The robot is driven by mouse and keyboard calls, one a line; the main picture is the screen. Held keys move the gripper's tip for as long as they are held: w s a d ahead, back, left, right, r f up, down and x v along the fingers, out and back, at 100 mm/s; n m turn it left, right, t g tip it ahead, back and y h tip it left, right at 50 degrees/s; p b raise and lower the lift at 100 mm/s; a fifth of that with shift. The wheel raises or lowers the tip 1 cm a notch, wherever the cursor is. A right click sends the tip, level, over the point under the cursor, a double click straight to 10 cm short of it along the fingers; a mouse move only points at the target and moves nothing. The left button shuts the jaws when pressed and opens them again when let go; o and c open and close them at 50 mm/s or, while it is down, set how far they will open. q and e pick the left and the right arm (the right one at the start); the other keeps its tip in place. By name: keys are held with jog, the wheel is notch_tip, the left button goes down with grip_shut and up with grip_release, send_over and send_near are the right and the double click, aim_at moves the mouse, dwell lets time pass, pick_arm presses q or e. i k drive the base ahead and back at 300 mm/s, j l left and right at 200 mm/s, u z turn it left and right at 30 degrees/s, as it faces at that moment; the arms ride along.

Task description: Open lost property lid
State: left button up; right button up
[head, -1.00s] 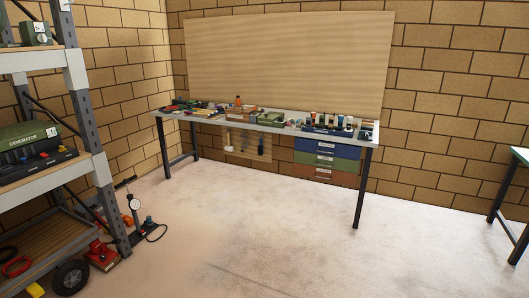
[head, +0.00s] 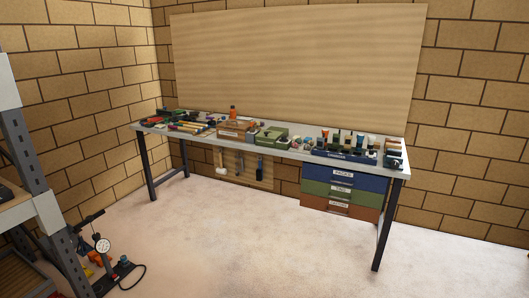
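No box with a readable lost property label shows. On the workbench (head: 284,151) against the back wall, a small green box (head: 271,136) sits near the middle, and a brown box (head: 233,130) with a pale label stands left of it. Both are too small for me to tell which, if either, is the lost property box, or how their lids stand. Neither of my grippers is in view.
Under the bench's right end hang blue (head: 345,179), green (head: 341,194) and orange (head: 340,209) drawers. Tools and bottles crowd the bench top. A metal shelf (head: 32,170) and a floor pump (head: 102,246) stand at left. The floor (head: 230,245) ahead is clear.

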aim_at(233, 124)
jog(key=i, duration=1.65)
jog(key=i+u, duration=0.1)
jog(key=i, duration=0.75)
jog(key=i+l+u, duration=0.1)
jog(key=i, duration=0.7)
jog(key=l, duration=0.1)
